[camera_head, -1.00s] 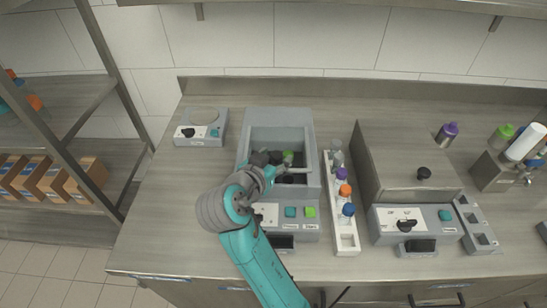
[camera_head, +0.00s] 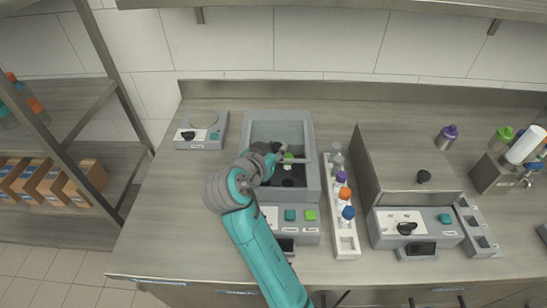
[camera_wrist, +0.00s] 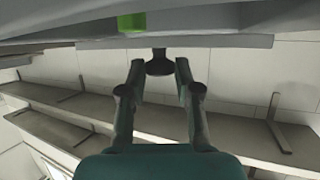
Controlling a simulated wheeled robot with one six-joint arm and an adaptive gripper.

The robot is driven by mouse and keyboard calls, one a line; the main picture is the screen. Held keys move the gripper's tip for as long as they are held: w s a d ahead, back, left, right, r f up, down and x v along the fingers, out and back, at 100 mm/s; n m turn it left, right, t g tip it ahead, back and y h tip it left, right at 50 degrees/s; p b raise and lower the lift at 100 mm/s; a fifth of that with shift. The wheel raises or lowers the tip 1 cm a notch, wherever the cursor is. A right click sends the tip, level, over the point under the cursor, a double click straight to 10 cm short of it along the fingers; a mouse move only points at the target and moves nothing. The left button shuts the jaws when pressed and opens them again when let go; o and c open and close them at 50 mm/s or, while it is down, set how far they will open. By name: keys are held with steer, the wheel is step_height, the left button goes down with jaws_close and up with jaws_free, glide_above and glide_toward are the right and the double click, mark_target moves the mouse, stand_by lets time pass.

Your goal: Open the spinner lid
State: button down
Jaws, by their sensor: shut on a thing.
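The spinner is a grey box (camera_head: 315,185) on the counter, left of the middle in the head view. The lid's exact angle is hard to tell.
A white rack (camera_head: 346,246) with several capped tubes stands close to the spinner's right. A larger metal-topped machine (camera_head: 405,160) is beyond it. A small device (camera_head: 203,140) sits at the back left.

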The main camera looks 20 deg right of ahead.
steer(key=c, duration=0.8)
jaws_free()
steer(key=shift+c, duration=0.2)
steer(key=v, duration=1.2)
